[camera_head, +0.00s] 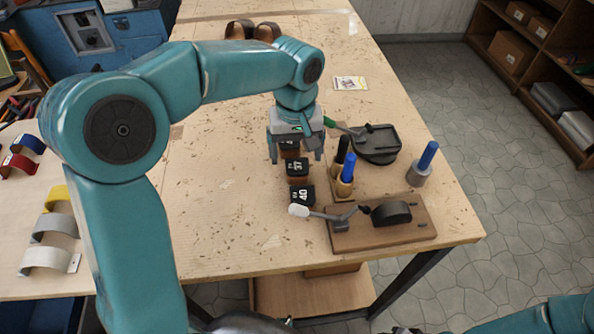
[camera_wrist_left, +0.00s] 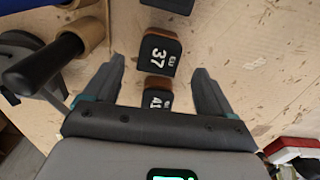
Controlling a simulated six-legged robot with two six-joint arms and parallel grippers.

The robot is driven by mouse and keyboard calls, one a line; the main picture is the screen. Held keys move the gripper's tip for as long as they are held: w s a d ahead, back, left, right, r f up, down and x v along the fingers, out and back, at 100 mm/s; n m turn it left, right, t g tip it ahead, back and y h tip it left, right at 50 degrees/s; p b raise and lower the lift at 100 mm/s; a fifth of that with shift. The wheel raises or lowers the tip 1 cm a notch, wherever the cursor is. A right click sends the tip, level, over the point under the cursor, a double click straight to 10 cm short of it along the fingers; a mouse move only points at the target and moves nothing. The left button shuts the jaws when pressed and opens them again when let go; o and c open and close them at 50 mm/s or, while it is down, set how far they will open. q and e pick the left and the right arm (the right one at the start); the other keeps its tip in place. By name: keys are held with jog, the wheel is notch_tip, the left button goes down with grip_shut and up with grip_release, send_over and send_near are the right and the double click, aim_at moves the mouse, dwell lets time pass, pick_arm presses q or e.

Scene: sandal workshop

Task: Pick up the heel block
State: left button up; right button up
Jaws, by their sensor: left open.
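Three small blocks with black numbered tops and brown sides, which look like heel blocks, stand in a row on the bench. One reads 37 (camera_head: 298,167) and one reads 40 (camera_head: 302,194). The farthest block (camera_head: 290,147) is partly hidden by my left gripper (camera_head: 295,148), which points down over it with its fingers apart. In the left wrist view, the block marked 41 (camera_wrist_left: 157,97) lies between the open fingers (camera_wrist_left: 159,66), partly covered by the gripper body. The 37 block (camera_wrist_left: 158,53) is just beyond the fingertips. My right gripper is out of view.
Right of the row stand black and blue-handled tools (camera_head: 347,172), a dark clamp-like fixture (camera_head: 376,143) and a wooden board (camera_head: 385,232) with a lever. A blue-handled tool (camera_head: 423,163) stands near the right edge. The bench (camera_head: 225,200) is clear left of the blocks.

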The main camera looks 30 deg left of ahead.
aim_at(297, 164)
pick_arm(q)
jog(key=f, duration=0.4)
jog(key=shift+d, duration=0.25)
jog(key=shift+s+f, duration=0.1)
jog(key=shift+f, duration=0.1)
jog(key=shift+a+f, duration=0.1)
jog(key=shift+a, duration=0.05)
jog(key=shift+w, duration=0.2)
jog(key=c, duration=0.3)
jog(key=shift+s, duration=0.15)
jog(key=c, duration=0.8)
